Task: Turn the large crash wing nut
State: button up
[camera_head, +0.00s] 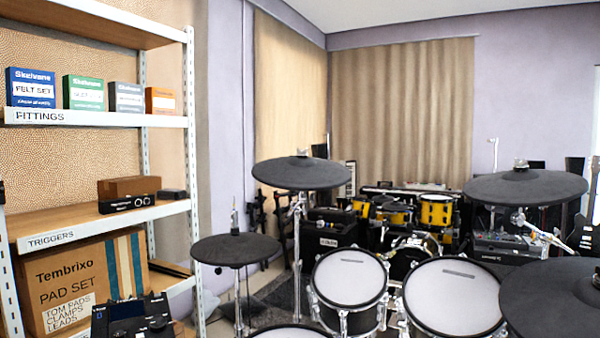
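A dark cymbal pad (285,175) sits on a chrome stand left of centre. A small wing nut (301,154) shows on top of its middle. A larger-looking dark cymbal pad (500,190) is at the right, with a wing nut (520,164) on a short post at its centre. Which pad is the large crash, I cannot tell for sure. Both nuts are too small to read their wing angle. A third dark pad (560,300) is cut off at the lower right, and its top fitting is out of frame. My gripper is not in view.
A hi-hat pad (225,251) stands in front at left. White mesh drum pads (350,278) fill the lower middle. A shelf rack (193,130) with boxes is at the left. A dark control unit (130,318) is at the bottom left. Yellow drums (436,212) stand behind.

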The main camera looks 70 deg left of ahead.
aim_at(300, 154)
jog(key=z, duration=0.05)
jog(key=k, duration=1.6)
jog(key=z, duration=1.3)
jog(key=k, duration=0.15)
jog(key=u, duration=2.85)
jog(key=i, duration=0.5)
jog(key=u, duration=0.05)
